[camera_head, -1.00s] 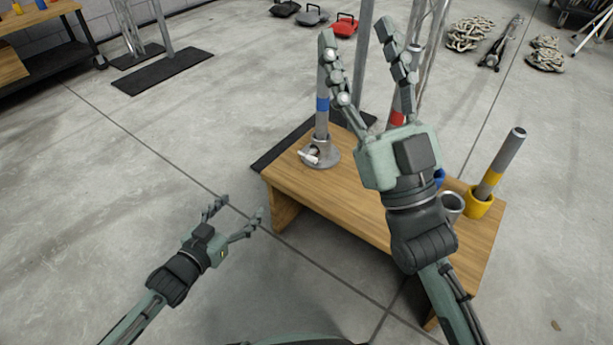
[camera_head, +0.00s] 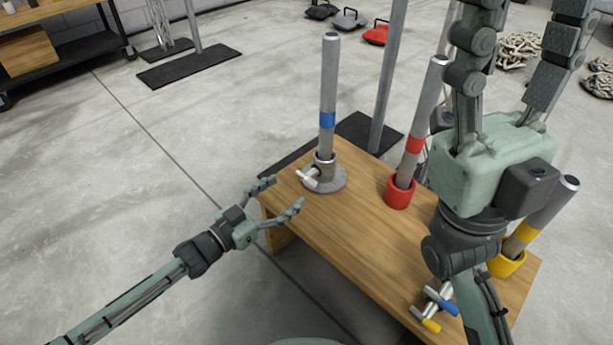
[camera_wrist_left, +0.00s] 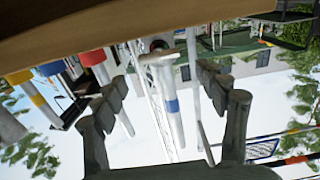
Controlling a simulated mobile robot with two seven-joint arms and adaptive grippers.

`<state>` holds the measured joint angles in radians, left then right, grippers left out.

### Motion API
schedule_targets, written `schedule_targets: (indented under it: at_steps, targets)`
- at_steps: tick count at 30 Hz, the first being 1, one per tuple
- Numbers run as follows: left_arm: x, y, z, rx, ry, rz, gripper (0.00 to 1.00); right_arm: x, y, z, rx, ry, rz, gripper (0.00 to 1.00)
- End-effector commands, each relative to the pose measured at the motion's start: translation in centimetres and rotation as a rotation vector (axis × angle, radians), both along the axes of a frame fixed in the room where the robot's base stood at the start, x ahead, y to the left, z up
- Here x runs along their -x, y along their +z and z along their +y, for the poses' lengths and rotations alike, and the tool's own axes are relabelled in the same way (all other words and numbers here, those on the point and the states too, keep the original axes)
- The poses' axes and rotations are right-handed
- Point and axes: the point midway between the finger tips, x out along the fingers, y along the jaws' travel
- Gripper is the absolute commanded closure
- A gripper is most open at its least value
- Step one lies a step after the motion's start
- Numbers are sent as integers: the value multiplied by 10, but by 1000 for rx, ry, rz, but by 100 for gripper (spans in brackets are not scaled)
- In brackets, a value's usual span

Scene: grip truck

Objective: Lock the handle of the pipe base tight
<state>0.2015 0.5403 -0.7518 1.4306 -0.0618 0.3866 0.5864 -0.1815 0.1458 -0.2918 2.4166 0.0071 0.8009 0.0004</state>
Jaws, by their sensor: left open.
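The pipe base (camera_head: 336,184) is a grey round metal foot near the left back corner of the wooden table. A grey pipe with a blue band (camera_head: 328,100) stands upright in it. Its white handle (camera_head: 309,181) sticks out on the left side. My left gripper (camera_head: 286,192) is open and empty, left of the base and apart from the handle. In the left wrist view, the banded pipe (camera_wrist_left: 173,112) shows between the spread fingers. My right gripper (camera_head: 515,65) is raised over the table's right side, with fingers spread and empty; its tips are cut off.
A red cup (camera_head: 399,193) holds a red-banded pipe. A yellow cup (camera_head: 507,264) holds a yellow-banded pipe, partly hidden by my right arm. Small blue and yellow-ended parts (camera_head: 434,303) lie at the table's front. A metal post (camera_head: 388,80) rises behind the table.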

Motion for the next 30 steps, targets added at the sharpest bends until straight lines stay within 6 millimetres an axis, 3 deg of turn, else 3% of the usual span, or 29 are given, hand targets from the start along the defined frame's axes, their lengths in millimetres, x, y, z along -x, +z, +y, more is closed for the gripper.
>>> schedule_targets:
  at_steps: [10, 22, 30]
  targets:
    - [-38, -1, -38, 1, 0, -1, 28, -1, 0, 3, 28, -3, -37, 48]
    - [-45, 0, -45, -1, 1, 1, 28, -2, 2, 4, 33, -4, -40, 48]
    - [-45, 0, -45, -1, 1, 1, 60, -2, 2, 4, 34, -5, -40, 48]
